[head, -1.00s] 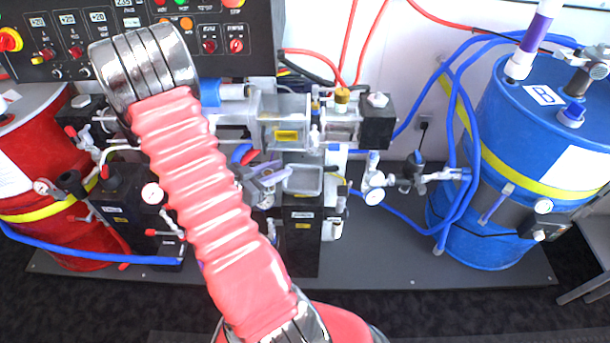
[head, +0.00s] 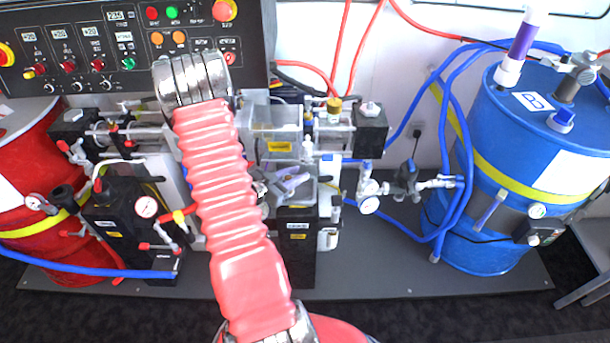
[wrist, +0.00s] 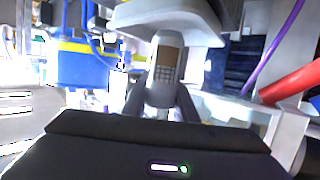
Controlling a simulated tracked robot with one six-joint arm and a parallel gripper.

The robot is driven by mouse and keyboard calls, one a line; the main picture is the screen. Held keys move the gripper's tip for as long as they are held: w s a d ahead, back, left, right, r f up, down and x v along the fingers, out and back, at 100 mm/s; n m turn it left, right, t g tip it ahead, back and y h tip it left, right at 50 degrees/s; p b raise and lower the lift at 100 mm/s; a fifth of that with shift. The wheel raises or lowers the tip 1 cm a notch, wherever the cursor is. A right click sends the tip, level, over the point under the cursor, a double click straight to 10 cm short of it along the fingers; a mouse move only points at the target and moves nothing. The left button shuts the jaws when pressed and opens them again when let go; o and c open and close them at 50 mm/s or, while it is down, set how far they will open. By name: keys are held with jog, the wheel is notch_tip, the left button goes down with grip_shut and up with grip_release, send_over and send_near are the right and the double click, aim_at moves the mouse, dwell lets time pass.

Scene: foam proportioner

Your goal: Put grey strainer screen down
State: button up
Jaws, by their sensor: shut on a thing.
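The grey strainer screen (wrist: 166,65) stands out ahead of my gripper in the wrist view, with a brown mesh window in its side. My gripper (wrist: 160,103) is shut on its near end, with a dark finger on each side. In the head view, a pale grey-lilac part (head: 290,183), apparently the screen, is at a small grey tray (head: 302,194). I cannot tell whether it touches the tray. My arm hides most of the gripper there.
The red drum (head: 22,165) is at left and the blue drum (head: 520,150) at right. Blue hoses (head: 445,160) loop beside the blue drum. A black control panel (head: 130,45) stands behind. Clear pump housing (head: 275,128) rises behind the tray.

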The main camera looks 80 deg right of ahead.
jog(key=shift+s+d+f, duration=0.55)
jog(key=shift+d+f, duration=0.15)
jog(key=shift+d, duration=0.15)
jog(key=shift+s+d+f, duration=0.55)
jog(key=shift+d+f, duration=0.15)
jog(key=shift+d, duration=0.1)
jog(key=o, duration=1)
jog(key=shift+f, duration=0.1)
jog(key=v, duration=1.2)
jog(key=shift+w+r, duration=0.15)
jog(key=shift+r, duration=0.05)
